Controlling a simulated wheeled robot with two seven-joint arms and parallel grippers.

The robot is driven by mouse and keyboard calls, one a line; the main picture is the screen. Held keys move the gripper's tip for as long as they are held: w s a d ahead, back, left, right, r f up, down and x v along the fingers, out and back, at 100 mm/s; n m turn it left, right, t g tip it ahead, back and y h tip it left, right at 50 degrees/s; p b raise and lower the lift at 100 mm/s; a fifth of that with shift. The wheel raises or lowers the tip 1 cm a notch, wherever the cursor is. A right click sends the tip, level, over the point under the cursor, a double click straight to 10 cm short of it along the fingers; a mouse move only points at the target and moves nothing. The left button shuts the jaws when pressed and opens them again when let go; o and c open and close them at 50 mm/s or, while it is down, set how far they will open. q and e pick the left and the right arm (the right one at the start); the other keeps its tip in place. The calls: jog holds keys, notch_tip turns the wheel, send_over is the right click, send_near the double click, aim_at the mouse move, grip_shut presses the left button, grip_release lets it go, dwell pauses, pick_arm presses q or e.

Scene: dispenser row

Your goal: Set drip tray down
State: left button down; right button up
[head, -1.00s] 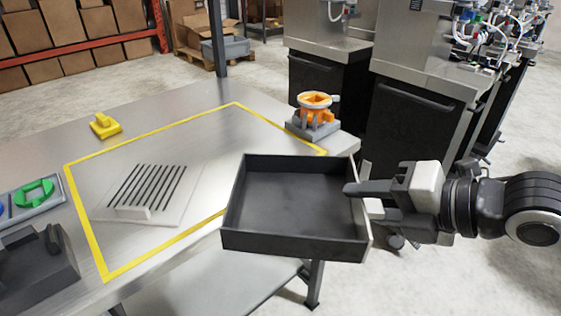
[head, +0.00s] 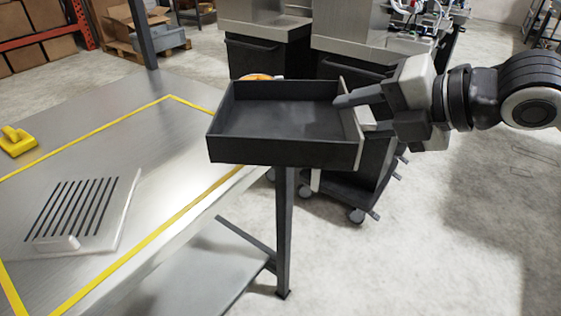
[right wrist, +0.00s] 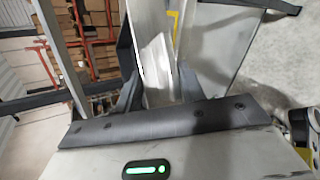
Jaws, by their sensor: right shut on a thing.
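The drip tray (head: 280,151) is a shallow, empty, dark open box with a pale right-hand wall. My right gripper (head: 356,107) is shut on that right wall, with one finger inside the tray. The tray is roughly level, in the air by the right edge of the steel table (head: 195,92). In the right wrist view, the pale wall (right wrist: 157,62) is between the two dark fingers. My left gripper is not in view.
Yellow tape (head: 180,224) outlines an area on the table. A pale slotted plate (head: 112,222) lies inside it, and a yellow object (head: 17,141) is at far left. An orange item (head: 256,77) is mostly hidden behind the tray. Dark-fronted cabinets (head: 270,62) stand behind.

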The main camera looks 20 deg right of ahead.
aim_at(306, 120)
jog(key=shift+w+a+r+p, duration=0.1)
jog(key=shift+w+a+p, duration=0.25)
jog(key=shift+a, duration=0.2)
jog(key=x, duration=0.2)
jog(key=a+p+x, duration=0.1)
jog(key=x, duration=0.1)
jog(key=shift+a, duration=0.2)
jog(key=w+a+f+b, duration=0.1)
jog(key=w+a+f, duration=0.2)
jog(key=f, duration=0.6)
jog(key=shift+w+a+f, duration=0.3)
jog(key=shift+a, duration=0.25)
jog(key=o, duration=1.2)
jog(key=shift+s+d, duration=0.1)
